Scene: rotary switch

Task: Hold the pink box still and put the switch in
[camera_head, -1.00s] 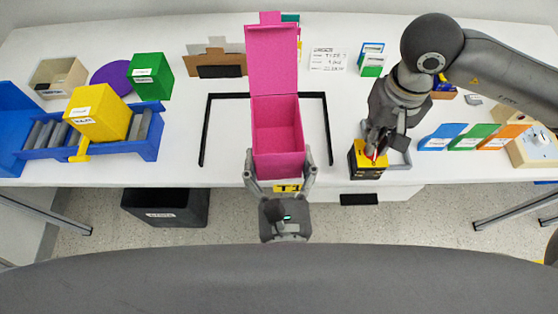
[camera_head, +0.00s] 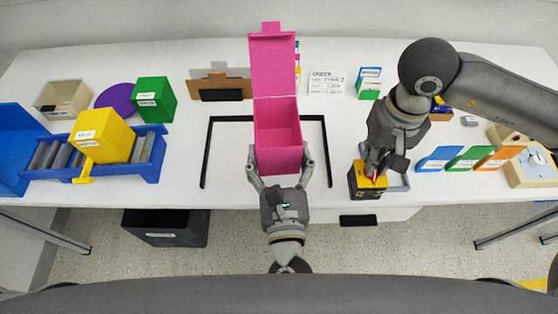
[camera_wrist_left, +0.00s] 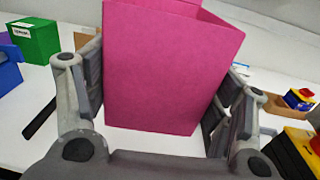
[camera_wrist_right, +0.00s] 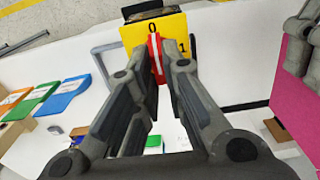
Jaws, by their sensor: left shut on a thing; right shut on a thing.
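The open pink box (camera_head: 278,140) stands near the table's middle, its lid tipped back. My left gripper (camera_head: 281,178) is shut on its near end; in the left wrist view the fingers flank the pink wall (camera_wrist_left: 165,70). The switch (camera_head: 362,187), a black block with a yellow face and red handle, is at the table's front, right of the box. My right gripper (camera_head: 378,168) is shut on its red handle, seen between the fingers in the right wrist view (camera_wrist_right: 155,55). I cannot tell whether the switch touches the table. The box's inside looks empty.
A black frame outline (camera_head: 207,150) lies around the box. Left are a blue rack (camera_head: 150,170) with a yellow box (camera_head: 105,138), and a green box (camera_head: 155,98). Coloured cards (camera_head: 470,157) and a beige device (camera_head: 535,170) lie right.

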